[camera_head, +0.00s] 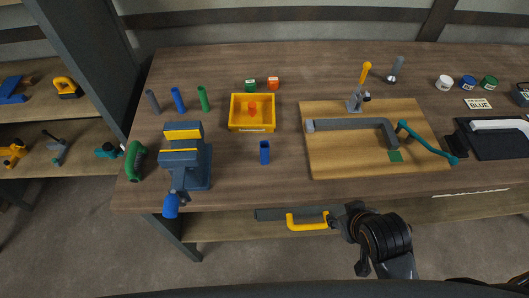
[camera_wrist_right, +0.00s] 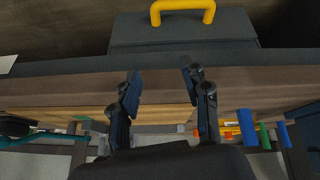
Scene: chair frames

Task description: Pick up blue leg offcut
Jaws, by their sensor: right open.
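A short blue piece (camera_head: 264,152) stands upright on the table, right of the vise and in front of the yellow tray. A second blue piece (camera_head: 179,100) stands tilted at the back left, between a grey piece (camera_head: 153,102) and a green piece (camera_head: 203,99). I cannot tell which one is the blue leg offcut. The nearer blue piece also shows at the right of the wrist view (camera_wrist_right: 247,126). My right gripper (camera_head: 345,217) is at the table's front edge, apart from both pieces; in the wrist view its fingers (camera_wrist_right: 161,80) are open and empty. My left gripper is out of view.
A blue vise (camera_head: 187,165) stands at the front left. A yellow tray (camera_head: 252,128) is behind the nearer blue piece. A wooden board (camera_head: 350,160) holds a grey angled part (camera_head: 350,124).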

